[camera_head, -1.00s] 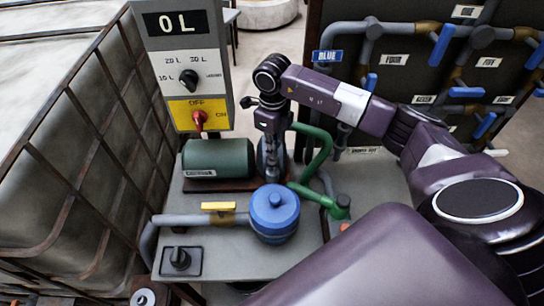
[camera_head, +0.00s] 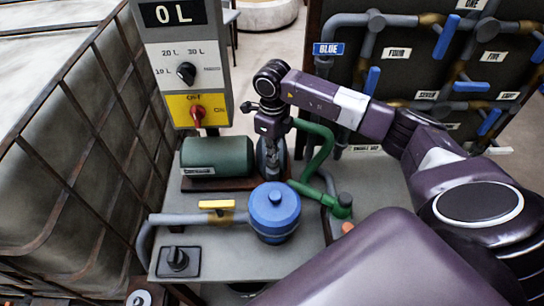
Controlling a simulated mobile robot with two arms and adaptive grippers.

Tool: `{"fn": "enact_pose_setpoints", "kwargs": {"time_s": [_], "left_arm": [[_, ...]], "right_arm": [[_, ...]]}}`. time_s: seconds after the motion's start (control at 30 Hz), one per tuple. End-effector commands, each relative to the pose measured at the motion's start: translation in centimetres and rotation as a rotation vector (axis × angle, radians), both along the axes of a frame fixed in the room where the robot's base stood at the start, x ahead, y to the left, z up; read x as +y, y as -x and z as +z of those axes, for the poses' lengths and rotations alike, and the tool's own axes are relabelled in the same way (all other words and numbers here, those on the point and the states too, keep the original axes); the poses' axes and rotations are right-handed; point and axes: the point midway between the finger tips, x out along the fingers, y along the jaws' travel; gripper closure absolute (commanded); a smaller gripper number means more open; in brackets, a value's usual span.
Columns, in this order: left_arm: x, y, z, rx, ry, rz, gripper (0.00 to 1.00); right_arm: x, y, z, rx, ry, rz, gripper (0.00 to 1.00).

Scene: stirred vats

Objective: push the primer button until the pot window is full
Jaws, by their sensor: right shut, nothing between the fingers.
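The blue pot (camera_head: 274,218) stands at the front of the grey skid, with a small round blue knob (camera_head: 275,197) on its lid. I cannot tell for sure whether this knob is the primer button. No pot window can be made out from this side. My right gripper (camera_head: 272,175) points down, shut and empty, just behind or above the pot's lid. Whether its tips touch the lid is not clear. My left gripper is not in view.
A panel (camera_head: 217,84) with a "0 L" display, a black dial (camera_head: 186,73) and a red switch (camera_head: 198,113) stands behind a green motor (camera_head: 218,157). Green pipe (camera_head: 316,150) runs beside my gripper. A yellow-handled valve (camera_head: 217,205) is left of the pot. A caged tank fills the left.

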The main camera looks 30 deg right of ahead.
Motion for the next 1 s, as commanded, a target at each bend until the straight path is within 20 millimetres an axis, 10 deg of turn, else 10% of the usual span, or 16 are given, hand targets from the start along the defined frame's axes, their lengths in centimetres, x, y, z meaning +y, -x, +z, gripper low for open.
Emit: {"fn": "enact_pose_setpoints", "kwargs": {"time_s": [1.0], "left_arm": [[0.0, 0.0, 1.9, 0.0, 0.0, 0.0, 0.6]], "right_arm": [[0.0, 0.1, 3.3, 0.002, 0.001, 0.0, 1.0]]}}
